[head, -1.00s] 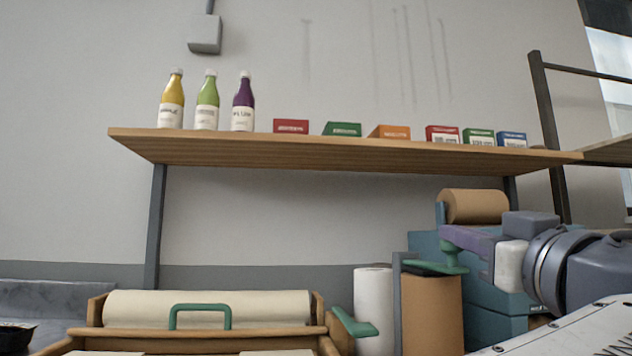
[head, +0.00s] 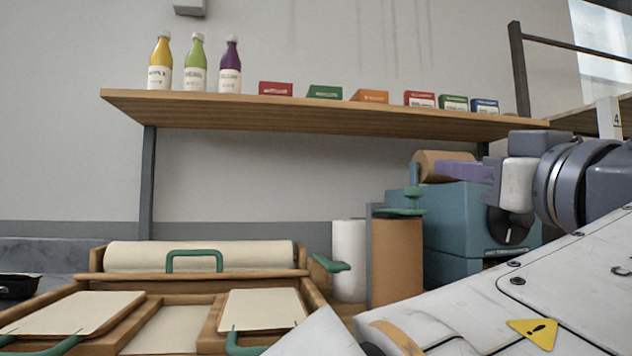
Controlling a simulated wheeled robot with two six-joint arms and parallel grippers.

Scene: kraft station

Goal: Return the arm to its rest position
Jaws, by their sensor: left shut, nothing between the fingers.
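My left gripper (head: 445,171) shows at the right of the head view. Its purple fingers point left and are shut with nothing between them. Its white and grey wrist extends to the right edge. The fingers appear in front of the top of a teal machine (head: 465,220) and overlap a brown roll (head: 428,163). I cannot tell the depth gap to them. My right gripper is not in view.
A wooden shelf (head: 330,118) holds yellow, green and purple bottles and several small coloured boxes. Below stand a white roll (head: 349,260), a brown roll (head: 397,260) and a wooden tray unit (head: 205,283) with green handles. A white panel with a warning sign fills the lower right.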

